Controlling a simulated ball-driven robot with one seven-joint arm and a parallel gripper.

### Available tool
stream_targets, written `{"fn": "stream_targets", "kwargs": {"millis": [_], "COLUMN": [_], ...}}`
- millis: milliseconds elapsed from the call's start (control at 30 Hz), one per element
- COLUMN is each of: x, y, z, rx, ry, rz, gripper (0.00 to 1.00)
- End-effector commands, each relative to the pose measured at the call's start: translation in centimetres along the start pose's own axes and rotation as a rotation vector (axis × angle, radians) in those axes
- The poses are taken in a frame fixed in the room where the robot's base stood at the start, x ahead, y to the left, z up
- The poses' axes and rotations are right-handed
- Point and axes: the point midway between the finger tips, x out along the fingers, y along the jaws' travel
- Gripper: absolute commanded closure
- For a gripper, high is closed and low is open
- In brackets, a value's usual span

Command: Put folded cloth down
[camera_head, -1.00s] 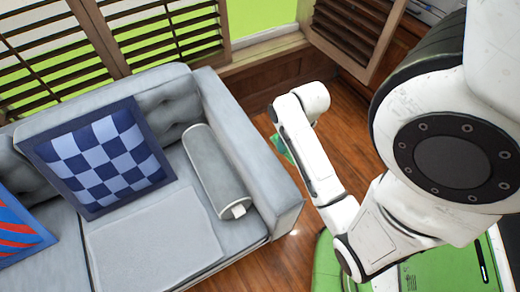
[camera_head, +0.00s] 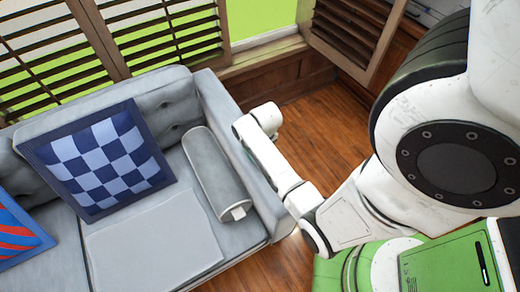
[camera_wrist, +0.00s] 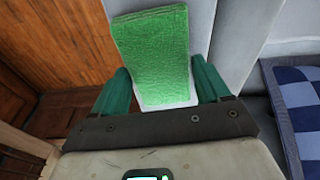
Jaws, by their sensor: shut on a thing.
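The folded cloth (camera_wrist: 152,50) is bright green with a pale strip along its near end. It shows in the wrist view between the two teal fingers of my gripper (camera_wrist: 163,82). My gripper is shut on it. Behind the cloth in the wrist view is grey upholstery, apparently the sofa's arm; I cannot tell whether the cloth touches it. In the head view, my forearm and wrist reach over beside the right arm of the grey sofa (camera_head: 258,195). The fingers and the cloth are hidden there.
On the sofa are a grey bolster (camera_head: 213,172), a blue checkered pillow (camera_head: 100,160) and a red and blue pillow (camera_head: 18,238). A flat grey pad (camera_head: 150,243) lies on the seat. Wood floor (camera_head: 315,130) is open right of the sofa. Shutters (camera_head: 345,25) stand behind.

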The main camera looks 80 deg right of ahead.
Motion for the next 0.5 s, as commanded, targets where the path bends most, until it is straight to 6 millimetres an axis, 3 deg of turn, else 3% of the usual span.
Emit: {"fn": "stream_targets", "kwargs": {"millis": [433, 467, 500], "x": [0.64, 0.55, 0.53], "y": [-0.01, 0.00, 0.00], "z": [0.07, 0.05, 0.05], "rx": [-0.001, 0.000, 0.000], "ry": [0.001, 0.002, 0.002], "rz": [0.000, 0.000, 0.000], "gripper": [0.49, 0.21, 0.18]}}
